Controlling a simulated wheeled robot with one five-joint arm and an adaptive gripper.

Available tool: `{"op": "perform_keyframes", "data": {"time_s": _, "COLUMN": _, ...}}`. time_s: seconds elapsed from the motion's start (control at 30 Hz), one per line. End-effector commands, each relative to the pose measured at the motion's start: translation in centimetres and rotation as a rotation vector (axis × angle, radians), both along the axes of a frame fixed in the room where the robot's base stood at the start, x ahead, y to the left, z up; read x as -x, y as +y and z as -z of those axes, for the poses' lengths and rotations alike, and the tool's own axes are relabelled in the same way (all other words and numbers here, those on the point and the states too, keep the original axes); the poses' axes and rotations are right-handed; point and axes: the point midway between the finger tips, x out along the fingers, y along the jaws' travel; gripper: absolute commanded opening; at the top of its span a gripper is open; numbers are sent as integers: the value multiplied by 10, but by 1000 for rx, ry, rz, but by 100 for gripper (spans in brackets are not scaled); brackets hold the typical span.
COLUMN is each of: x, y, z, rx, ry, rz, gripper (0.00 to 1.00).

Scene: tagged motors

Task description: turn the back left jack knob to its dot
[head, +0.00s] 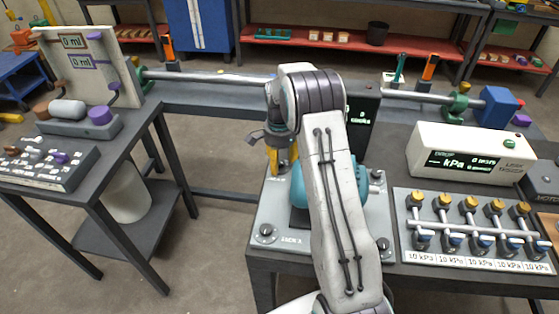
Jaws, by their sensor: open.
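The grey jack plate (292,240) lies on the dark bench in the middle of the head view, marked with a JACK label near its front edge. Its front left knob (265,231), front right knob (383,244) and back right knob (377,174) are dark and round. The back left knob and its dot cannot be made out; my gripper (272,155) is over that corner, pointing down. My gripper is open, with nothing seen held in it. Whether it touches the knob cannot be told. A teal motor body (298,192) shows beside my arm, which hides much of the plate.
A dark display box (361,120) stands behind the plate. To the right are a white kPa meter (472,150) and a panel of several valves (468,225). A side table (115,165) with a panel stands left, with open floor between.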

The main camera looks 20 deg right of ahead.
Motion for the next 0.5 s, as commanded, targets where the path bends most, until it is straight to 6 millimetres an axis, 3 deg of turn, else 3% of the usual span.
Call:
{"op": "perform_keyframes", "data": {"time_s": 0.37, "x": 0, "y": 0, "z": 3, "rx": 1, "ry": -1, "rz": 0, "gripper": 57}}
{"op": "perform_keyframes", "data": {"time_s": 0.5, "x": 0, "y": 0, "z": 3, "rx": 1, "ry": -1, "rz": 0, "gripper": 44}}
